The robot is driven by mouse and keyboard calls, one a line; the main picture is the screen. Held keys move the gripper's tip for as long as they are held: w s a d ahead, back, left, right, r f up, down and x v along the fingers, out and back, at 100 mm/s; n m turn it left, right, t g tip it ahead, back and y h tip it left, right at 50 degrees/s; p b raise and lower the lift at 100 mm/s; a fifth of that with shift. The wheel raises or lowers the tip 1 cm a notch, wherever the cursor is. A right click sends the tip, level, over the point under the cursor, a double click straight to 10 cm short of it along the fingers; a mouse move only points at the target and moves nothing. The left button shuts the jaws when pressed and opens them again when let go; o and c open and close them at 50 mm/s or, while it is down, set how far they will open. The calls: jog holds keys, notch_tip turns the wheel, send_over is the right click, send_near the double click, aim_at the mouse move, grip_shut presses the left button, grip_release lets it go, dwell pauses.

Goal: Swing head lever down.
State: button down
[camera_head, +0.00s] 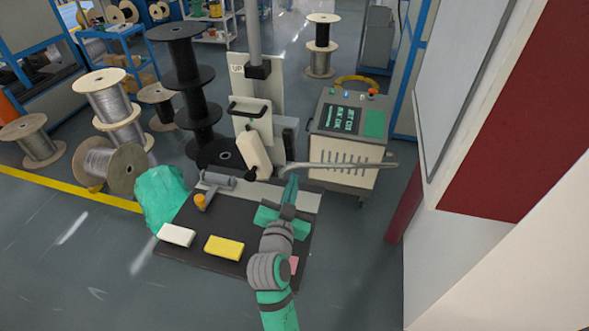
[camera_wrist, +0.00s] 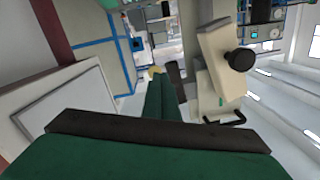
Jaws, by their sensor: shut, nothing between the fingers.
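The head lever (camera_head: 345,165) is a long grey bar that reaches out to the right, roughly level, from the cream machine head (camera_head: 254,150). My gripper (camera_head: 291,181), with green fingers, is shut and empty. In the head view its fingertips are just under the lever's inner end; I cannot tell whether they touch it. In the wrist view the shut fingers (camera_wrist: 160,100) point forward beside the cream head (camera_wrist: 220,75) with its black knob (camera_wrist: 240,60). I cannot make out the lever clearly in that view.
A dark bench (camera_head: 190,235) under my arm holds a yellow block (camera_head: 224,247), a white block (camera_head: 176,235) and a grey roller tool (camera_head: 212,186). A control cabinet (camera_head: 345,145) stands behind the lever. Black reels (camera_head: 190,80) stand behind left. A wall (camera_head: 500,240) is at right.

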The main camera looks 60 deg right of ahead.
aim_at(289, 146)
jog(key=s+a+r+m+t+y, duration=0.1)
jog(key=s+m+t, duration=0.2)
jog(key=s+m, duration=0.6)
jog(key=w+d+m, duration=0.2)
jog(key=w+d, duration=0.6)
jog(key=w, duration=0.2)
jog(key=shift+f, duration=0.2)
jog(key=shift+d, duration=0.15)
